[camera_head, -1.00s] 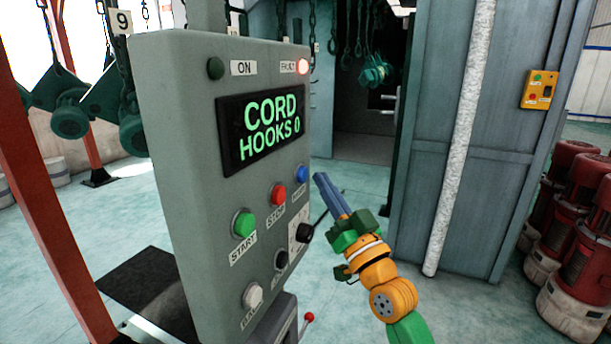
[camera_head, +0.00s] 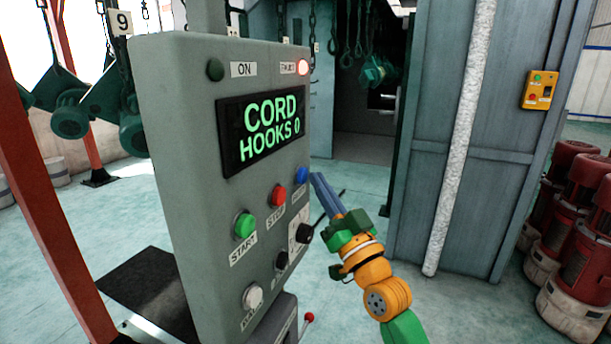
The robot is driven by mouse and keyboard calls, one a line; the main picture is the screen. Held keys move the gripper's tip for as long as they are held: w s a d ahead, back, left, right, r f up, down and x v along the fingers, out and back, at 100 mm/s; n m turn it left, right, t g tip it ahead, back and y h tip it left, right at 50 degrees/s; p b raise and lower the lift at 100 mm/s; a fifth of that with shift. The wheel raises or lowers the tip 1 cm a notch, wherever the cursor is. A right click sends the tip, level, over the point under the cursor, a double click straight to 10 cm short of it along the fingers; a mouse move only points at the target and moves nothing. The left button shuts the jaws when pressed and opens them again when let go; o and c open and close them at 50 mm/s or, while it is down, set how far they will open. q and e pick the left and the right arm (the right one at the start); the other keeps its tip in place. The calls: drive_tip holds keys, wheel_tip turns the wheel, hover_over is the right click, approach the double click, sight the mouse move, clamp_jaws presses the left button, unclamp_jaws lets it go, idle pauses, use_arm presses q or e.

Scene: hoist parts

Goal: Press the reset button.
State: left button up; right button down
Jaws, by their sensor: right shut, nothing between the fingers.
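The reset button is taken to be the blue button (camera_head: 301,175) at the right edge of the grey control panel (camera_head: 185,150). Its label is partly hidden by my fingers and too small to read surely. My right gripper (camera_head: 316,178) is shut and empty, its blue-grey fingers pointing up and left. The fingertips are right beside the blue button; I cannot tell whether they touch it. A green START button (camera_head: 244,224) and a red STOP button (camera_head: 278,196) sit to its left. The display (camera_head: 262,130) reads "CORD HOOKS 0". My left gripper is not in view.
Black knobs (camera_head: 304,233) sit below the buttons, close to my gripper. A blue-grey cabinet (camera_head: 500,150) and red machines (camera_head: 570,225) stand at the right. Open floor lies behind my arm.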

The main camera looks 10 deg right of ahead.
drive_tip(key=shift+w+a, duration=0.2)
drive_tip(key=shift+a, duration=0.15)
idle(0.8)
drive_tip(key=shift+d, duration=0.1)
drive_tip(key=shift+s+d, duration=0.4)
drive_tip(key=shift+d, duration=0.15)
drive_tip(key=shift+s+d, duration=0.7)
drive_tip(key=shift+d, duration=0.35)
drive_tip(key=shift+s+d, duration=0.7)
drive_tip(key=shift+d, duration=0.35)
